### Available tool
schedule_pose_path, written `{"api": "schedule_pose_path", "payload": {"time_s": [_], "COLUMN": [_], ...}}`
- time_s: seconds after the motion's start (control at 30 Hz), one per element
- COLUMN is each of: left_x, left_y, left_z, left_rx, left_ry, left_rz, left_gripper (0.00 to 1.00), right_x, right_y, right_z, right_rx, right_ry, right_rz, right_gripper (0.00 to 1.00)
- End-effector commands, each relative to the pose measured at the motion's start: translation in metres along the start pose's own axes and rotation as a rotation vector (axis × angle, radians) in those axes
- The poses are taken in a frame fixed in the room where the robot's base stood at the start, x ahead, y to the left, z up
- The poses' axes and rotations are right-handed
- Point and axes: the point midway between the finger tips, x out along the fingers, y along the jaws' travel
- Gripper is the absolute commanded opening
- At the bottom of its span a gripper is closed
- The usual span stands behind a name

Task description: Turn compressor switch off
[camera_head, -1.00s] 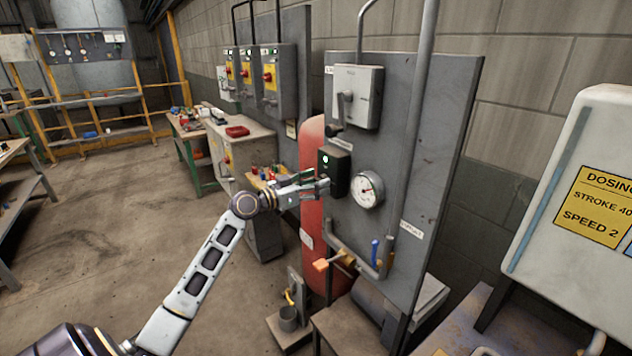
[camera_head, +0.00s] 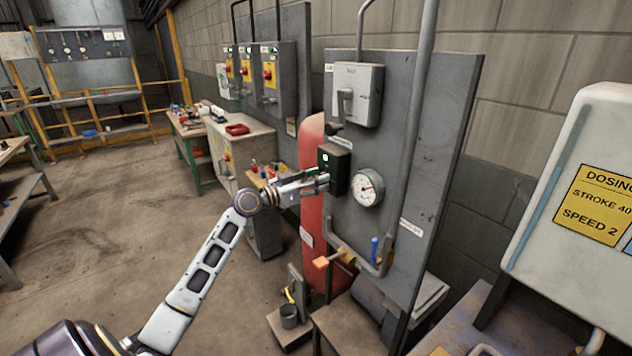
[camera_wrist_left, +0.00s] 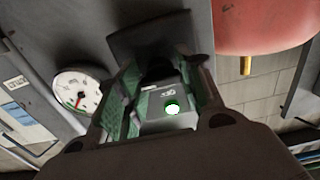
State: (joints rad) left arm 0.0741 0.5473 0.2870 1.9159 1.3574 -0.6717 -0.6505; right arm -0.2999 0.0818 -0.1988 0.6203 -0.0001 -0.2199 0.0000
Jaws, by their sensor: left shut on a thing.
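The compressor switch is a small dark box (camera_head: 336,168) with a lit green-white lamp, mounted on the grey panel (camera_head: 425,150). My left gripper (camera_head: 322,182) is at the lower front of this box, below the lamp. In the left wrist view, the fingers (camera_wrist_left: 165,95) stand on either side of a dark part of the switch. The lit lamp (camera_wrist_left: 173,109) and a small label show between them. The knob itself is mostly hidden by the fingers. My right gripper is not in view.
A round gauge (camera_head: 367,187) sits just right of the switch. A grey isolator with a lever (camera_head: 357,95) is above it. A red tank (camera_head: 313,215) stands behind to the left, and pipes with a blue-handled valve (camera_head: 374,248) are below.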

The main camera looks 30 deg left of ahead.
Motion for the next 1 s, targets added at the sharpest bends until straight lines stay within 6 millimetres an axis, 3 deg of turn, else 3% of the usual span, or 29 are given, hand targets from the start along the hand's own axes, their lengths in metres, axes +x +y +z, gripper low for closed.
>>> {"api": "schedule_pose_path", "payload": {"time_s": [0.47,1.0], "left_x": [0.000,0.000], "left_y": [0.000,0.001], "left_z": [0.000,-0.001], "left_rx": [-0.170,-0.611], "left_ry": [0.000,-0.001], "left_rz": [0.000,0.000], "left_gripper": [0.13,0.13], "right_x": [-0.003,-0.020], "right_y": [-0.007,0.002], "right_z": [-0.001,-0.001], "right_rx": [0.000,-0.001], "right_ry": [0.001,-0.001], "right_rz": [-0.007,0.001], "right_gripper": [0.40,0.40]}}
